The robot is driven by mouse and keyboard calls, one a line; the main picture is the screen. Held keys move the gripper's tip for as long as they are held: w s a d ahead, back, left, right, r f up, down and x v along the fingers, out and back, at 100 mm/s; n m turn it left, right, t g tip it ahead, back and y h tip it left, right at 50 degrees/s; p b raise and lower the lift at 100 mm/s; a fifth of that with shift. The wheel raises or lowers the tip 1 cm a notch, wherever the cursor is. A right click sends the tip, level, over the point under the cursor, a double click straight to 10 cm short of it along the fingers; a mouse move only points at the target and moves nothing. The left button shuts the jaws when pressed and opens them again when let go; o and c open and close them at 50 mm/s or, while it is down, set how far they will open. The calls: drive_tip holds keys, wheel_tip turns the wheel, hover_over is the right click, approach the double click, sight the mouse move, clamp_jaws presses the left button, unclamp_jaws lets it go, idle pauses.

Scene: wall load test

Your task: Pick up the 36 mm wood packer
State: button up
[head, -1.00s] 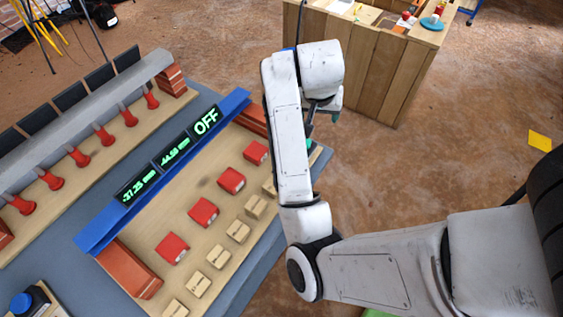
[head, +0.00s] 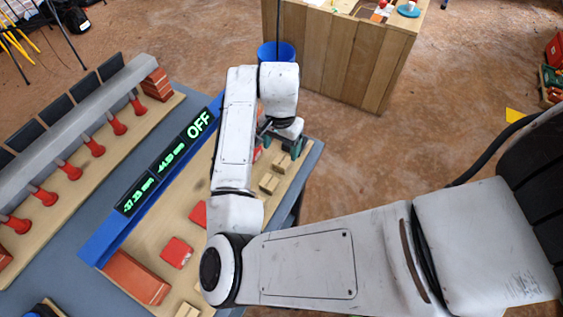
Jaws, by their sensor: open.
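Small pale wood packers lie in a row along the right edge of the wooden board in the head view. Two show beside my arm, a nearer packer (head: 268,184) and a farther packer (head: 280,166); another packer (head: 187,310) shows at the bottom. My arm hides the middle of the row. Any size marks are too small to read, so I cannot tell which packer is 36 mm. My gripper (head: 281,145) is open, with dark, green-tipped fingers, over the far end of the row. I see nothing between the fingers, and cannot judge its height.
Red blocks (head: 176,252) sit left of the packers, partly hidden by my arm. A blue beam (head: 102,243) with green readouts, one reading OFF, runs along the board. Brick piers (head: 135,277) stand nearby. A blue bucket (head: 277,50) and wooden crate (head: 345,60) stand beyond the table.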

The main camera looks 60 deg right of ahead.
sight(282, 160)
drive_tip(key=shift+s+a+f+p, duration=0.15)
drive_tip(key=shift+f+p, duration=0.3)
drive_tip(key=shift+f, duration=2.2)
drive_tip(key=shift+c, duration=0.4)
drive_tip(key=c, duration=1.1)
